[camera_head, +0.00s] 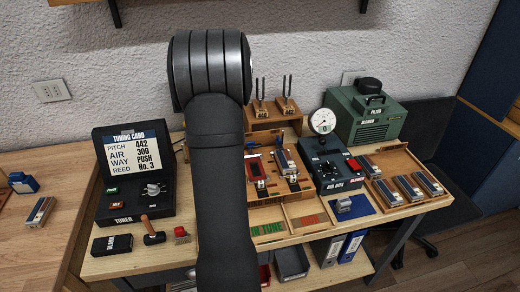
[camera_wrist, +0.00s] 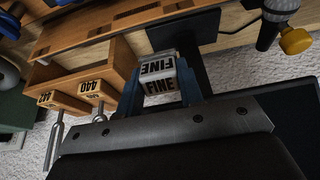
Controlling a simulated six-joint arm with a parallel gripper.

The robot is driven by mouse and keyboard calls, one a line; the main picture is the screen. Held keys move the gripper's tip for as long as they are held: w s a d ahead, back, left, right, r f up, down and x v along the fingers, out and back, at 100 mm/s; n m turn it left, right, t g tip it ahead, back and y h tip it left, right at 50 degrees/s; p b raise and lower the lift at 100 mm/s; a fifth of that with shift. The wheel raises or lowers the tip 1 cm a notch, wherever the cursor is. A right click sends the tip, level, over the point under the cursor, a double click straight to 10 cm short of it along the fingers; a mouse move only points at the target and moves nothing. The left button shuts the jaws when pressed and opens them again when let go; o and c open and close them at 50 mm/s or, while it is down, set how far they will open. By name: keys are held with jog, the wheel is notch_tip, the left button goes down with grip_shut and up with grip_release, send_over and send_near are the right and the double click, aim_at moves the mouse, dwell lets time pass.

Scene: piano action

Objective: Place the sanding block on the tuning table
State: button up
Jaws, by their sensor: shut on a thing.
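The sanding block (camera_wrist: 158,84), pale with black "FINE" lettering on its faces, is between the blue fingers of my gripper (camera_wrist: 163,76) in the wrist view. My gripper is shut on it. In the head view my dark arm hides both the gripper and the block. The tuning table (camera_head: 128,263) has a light wooden top and dark legs and spans the middle of the head view. The wrist view shows the block near the wooden fork stand (camera_wrist: 115,50); I cannot tell its height above the table.
The tuner (camera_head: 133,202) stands at the table's left, with a black box (camera_head: 112,244) and a wooden-handled tool (camera_head: 152,231) before it. A wooden work tray (camera_head: 290,238), the air box (camera_head: 335,172), a green blower (camera_head: 377,117) and a tray of reed blocks (camera_head: 390,165) crowd the right.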

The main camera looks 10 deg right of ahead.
notch_tip(320, 180, up, 9)
jog(key=shift+d+f, duration=0.1)
jog(key=shift+f, duration=0.05)
jog(key=s+d+f+n+y, duration=0.1)
jog(key=s+d+n, duration=0.2)
jog(key=s+d, duration=0.5)
jog(key=s+d+n+g+y, duration=0.1)
jog(key=s+d+n, duration=0.25)
jog(key=d, duration=0.85)
jog(key=s+d+f+n+y, duration=0.1)
jog(key=s+d+n, duration=0.1)
jog(key=s+d, duration=0.65)
jog(key=s+d+r+n+g+y, duration=0.15)
jog(key=s+d+n, duration=0.45)
jog(key=s, duration=0.7)
jog(key=s+d+n+g, duration=0.25)
jog(key=s+d, duration=0.55)
jog(key=s, duration=0.5)
notch_tip(320, 180, down, 11)
jog(key=n, duration=0.1)
jog(key=w+f, duration=0.2)
jog(key=w, duration=0.1)
jog(key=w+f, duration=0.2)
jog(key=w, duration=0.2)
jog(key=w+f, duration=0.2)
jog(key=w, duration=0.2)
jog(key=shift+w+a+f, duration=0.25)
jog(key=shift+f, duration=2.2)
